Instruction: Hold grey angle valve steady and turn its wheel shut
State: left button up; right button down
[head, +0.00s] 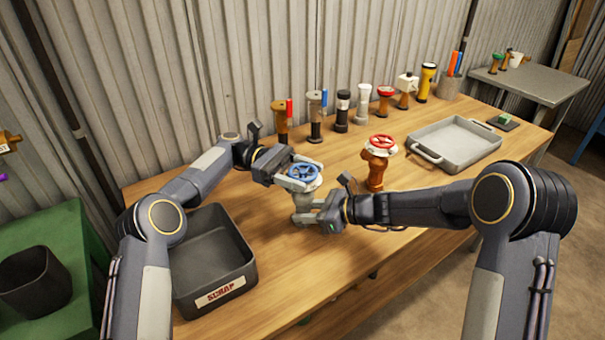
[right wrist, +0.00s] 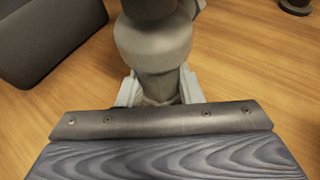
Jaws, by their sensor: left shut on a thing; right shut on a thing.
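The grey angle valve (head: 305,201) stands upright on the wooden bench with a blue wheel (head: 303,172) on top. My left gripper (head: 301,178) is shut on the blue wheel, its fingers on either side of the rim. My right gripper (head: 306,215) is shut on the valve's lower body, below the left one. In the right wrist view the grey valve body (right wrist: 155,50) rises between the two pale fingers of my right gripper (right wrist: 160,90). The wheel is outside that view.
A dark scrap bin (head: 213,262) stands left of the valve. An orange valve with a red wheel (head: 377,165) stands to the right, behind my right forearm. A grey tray (head: 456,144) lies farther right. Several valves, a yellow torch (head: 427,82) and other items line the back edge.

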aim_at(302, 171)
pick_arm(q)
jog(key=shift+m, duration=0.3)
jog(key=shift+r, duration=0.1)
jog(key=o, duration=1)
jog(key=shift+c, duration=0.2)
notch_tip(302, 171, up, 10)
jog(key=shift+f, duration=0.1)
